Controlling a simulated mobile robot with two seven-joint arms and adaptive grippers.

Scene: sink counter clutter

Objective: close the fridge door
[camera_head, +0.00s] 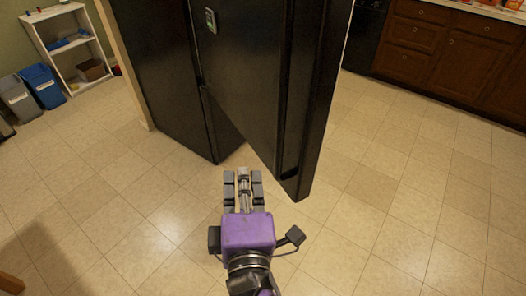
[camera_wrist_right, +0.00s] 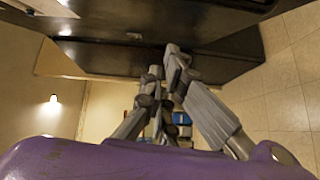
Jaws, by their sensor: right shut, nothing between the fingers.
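The black fridge (camera_head: 165,70) stands at the upper middle of the head view. Its door (camera_head: 245,75) is swung open toward me, with a dark gap between the door and the body at the bottom. The door also shows in the right wrist view (camera_wrist_right: 225,60), dark and sideways. My right gripper (camera_head: 243,175) is shut and empty, low in front of the door's lower part; I cannot tell whether it touches the door. Its fingers also show in the right wrist view (camera_wrist_right: 170,60). My left gripper is not in view.
Brown wooden cabinets (camera_head: 445,55) line the upper right. A white shelf (camera_head: 70,45) stands at the upper left beside blue (camera_head: 42,85) and grey bins (camera_head: 18,97). The tiled floor (camera_head: 400,200) is clear on the right and around my arm.

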